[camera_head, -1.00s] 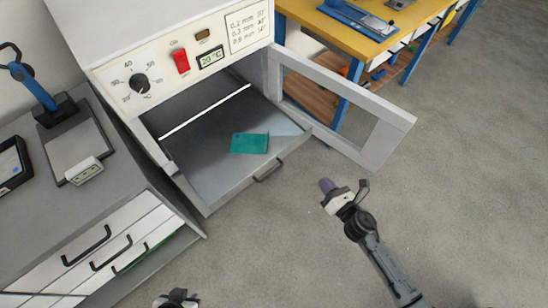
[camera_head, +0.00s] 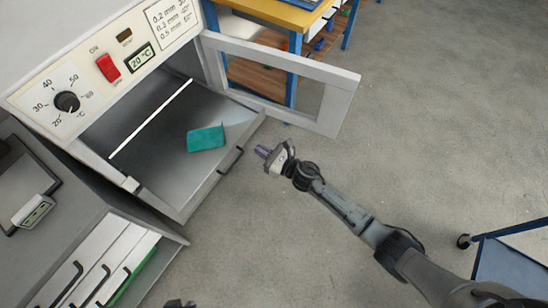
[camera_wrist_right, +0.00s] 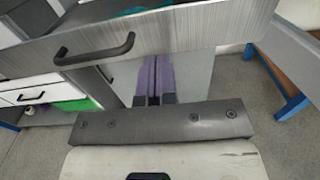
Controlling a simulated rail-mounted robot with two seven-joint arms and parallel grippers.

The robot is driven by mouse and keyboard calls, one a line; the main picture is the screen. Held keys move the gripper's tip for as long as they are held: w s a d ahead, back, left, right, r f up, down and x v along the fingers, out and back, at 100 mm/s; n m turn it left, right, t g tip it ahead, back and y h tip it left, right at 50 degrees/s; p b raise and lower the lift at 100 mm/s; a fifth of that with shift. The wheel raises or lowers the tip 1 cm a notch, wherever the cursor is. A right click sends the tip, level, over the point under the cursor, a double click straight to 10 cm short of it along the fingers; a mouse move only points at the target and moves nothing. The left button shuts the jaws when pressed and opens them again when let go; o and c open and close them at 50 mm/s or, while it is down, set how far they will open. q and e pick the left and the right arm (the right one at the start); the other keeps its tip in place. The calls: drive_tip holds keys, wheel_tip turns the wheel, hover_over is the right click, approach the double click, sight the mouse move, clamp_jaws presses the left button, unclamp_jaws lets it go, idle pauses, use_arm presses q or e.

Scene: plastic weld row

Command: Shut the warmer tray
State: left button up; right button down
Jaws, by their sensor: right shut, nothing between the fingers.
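The warmer tray (camera_head: 172,172) is slid out of the warmer, with a teal block (camera_head: 206,138) lying on it. Its dark bar handle (camera_head: 231,160) is on the front face; the handle also shows in the right wrist view (camera_wrist_right: 95,52). My right gripper (camera_head: 263,152) is in front of the tray, just right of the handle, apart from it in the head view. In the right wrist view its purple fingers (camera_wrist_right: 153,78) are together and empty, pointing at the tray front. Only a dark bit of my left gripper (camera_head: 180,303) shows at the bottom edge.
The warmer's door (camera_head: 285,85) stands swung open at the tray's right. The control panel (camera_head: 100,70) is above the opening. A drawer cabinet (camera_head: 95,262) stands at lower left, one drawer partly open. A blue cart (camera_head: 508,262) is at lower right. The floor between is clear.

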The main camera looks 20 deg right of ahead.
sight(243, 141)
drive_tip(key=shift+b+x, duration=0.4)
drive_tip(key=shift+x, duration=1.95)
